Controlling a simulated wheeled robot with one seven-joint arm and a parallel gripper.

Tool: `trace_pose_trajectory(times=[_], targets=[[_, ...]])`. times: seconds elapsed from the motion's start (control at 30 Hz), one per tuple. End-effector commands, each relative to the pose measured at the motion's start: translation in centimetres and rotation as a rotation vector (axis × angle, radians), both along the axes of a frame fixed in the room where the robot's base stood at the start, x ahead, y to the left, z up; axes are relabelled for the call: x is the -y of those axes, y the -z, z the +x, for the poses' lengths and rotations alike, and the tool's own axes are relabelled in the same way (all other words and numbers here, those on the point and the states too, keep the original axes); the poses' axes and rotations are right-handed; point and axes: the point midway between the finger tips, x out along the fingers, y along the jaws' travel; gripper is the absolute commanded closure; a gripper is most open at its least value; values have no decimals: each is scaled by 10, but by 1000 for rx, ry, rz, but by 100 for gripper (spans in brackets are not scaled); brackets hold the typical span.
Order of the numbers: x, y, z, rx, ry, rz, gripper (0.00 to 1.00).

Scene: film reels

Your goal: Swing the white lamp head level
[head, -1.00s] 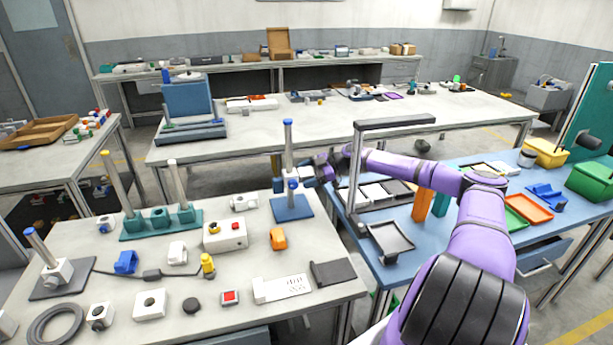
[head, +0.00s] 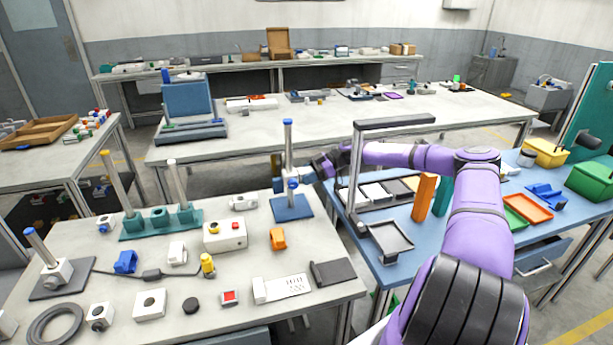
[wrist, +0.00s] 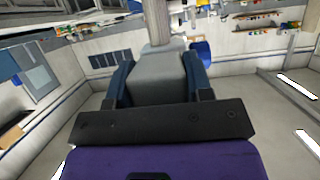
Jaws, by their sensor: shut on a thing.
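An upright grey post (head: 288,150) with a blue cap stands on a square blue base (head: 291,208) at the right back of the near grey table. My gripper (head: 308,174) is at the right side of this post, about mid-height. In the wrist view, my gripper (wrist: 157,72) has its two blue fingers on either side of a pale grey-white block, the lamp head (wrist: 158,82), and is shut on it. The post (wrist: 157,22) shows just beyond the block. In the head view the lamp head is mostly hidden by the post and gripper, so its exact tilt is unclear.
A grey overhead frame (head: 395,123) stands on the blue table, close to my forearm. Orange (head: 424,196) and teal upright blocks stand under my arm. A white box with buttons (head: 225,236) and an orange block (head: 278,239) lie on the near table.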

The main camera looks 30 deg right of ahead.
Motion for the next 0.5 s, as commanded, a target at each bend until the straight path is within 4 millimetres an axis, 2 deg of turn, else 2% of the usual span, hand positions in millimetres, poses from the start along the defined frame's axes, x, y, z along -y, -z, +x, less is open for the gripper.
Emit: trace_pose_trajectory(times=[0.17, 0.2, 0.3, 0.5], targets=[[0, -1, 0, 2, 0, 0, 77], [0, -1, 0, 2, 0, 0, 46], [0, -1, 0, 2, 0, 0, 28], [0, 0, 0, 3, 1, 0, 28]])
